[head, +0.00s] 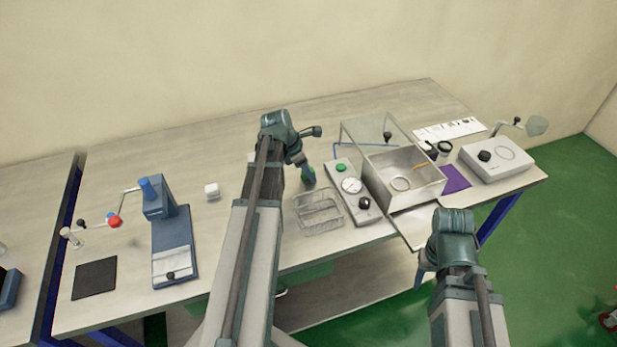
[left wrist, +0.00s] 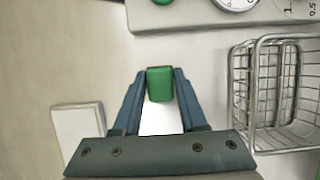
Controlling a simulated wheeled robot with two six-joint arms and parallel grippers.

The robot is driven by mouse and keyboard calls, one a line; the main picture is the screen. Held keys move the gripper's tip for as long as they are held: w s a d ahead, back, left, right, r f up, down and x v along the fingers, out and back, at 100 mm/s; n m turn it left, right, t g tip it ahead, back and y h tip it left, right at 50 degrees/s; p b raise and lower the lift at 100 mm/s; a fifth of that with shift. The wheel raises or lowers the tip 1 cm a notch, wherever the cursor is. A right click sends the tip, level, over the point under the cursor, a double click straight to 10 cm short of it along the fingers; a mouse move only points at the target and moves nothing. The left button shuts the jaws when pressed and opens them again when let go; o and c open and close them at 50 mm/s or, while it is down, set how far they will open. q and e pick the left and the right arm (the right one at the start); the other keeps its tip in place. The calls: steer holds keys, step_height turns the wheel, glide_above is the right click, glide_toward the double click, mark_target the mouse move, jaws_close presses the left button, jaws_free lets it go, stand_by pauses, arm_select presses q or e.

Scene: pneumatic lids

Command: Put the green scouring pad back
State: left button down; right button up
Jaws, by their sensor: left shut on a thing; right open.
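My left gripper (head: 307,172) is shut on the green scouring pad (left wrist: 160,84). In the left wrist view the pad sits between the two blue fingertips, with a bright white area behind it. My right gripper (head: 420,277) is open and empty, in front of the table's right part.
A control box (head: 354,205) with a green button and dial stands right of the basket. Beyond it is a clear-lidded metal chamber (head: 413,188). The table's back is clear.

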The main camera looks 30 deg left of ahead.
arm_select(q)
steer(key=shift+r, duration=0.1)
steer(key=shift+f, duration=0.25)
steer(key=shift+c, duration=2.3)
jaws_free()
steer(key=shift+r, duration=0.1)
steer(key=shift+r, duration=0.1)
steer(key=shift+s+r+p, duration=0.15)
steer(key=shift+r+p, duration=0.35)
steer(key=shift+p, duration=0.1)
steer(key=p+v, duration=1)
steer(key=v, duration=0.1)
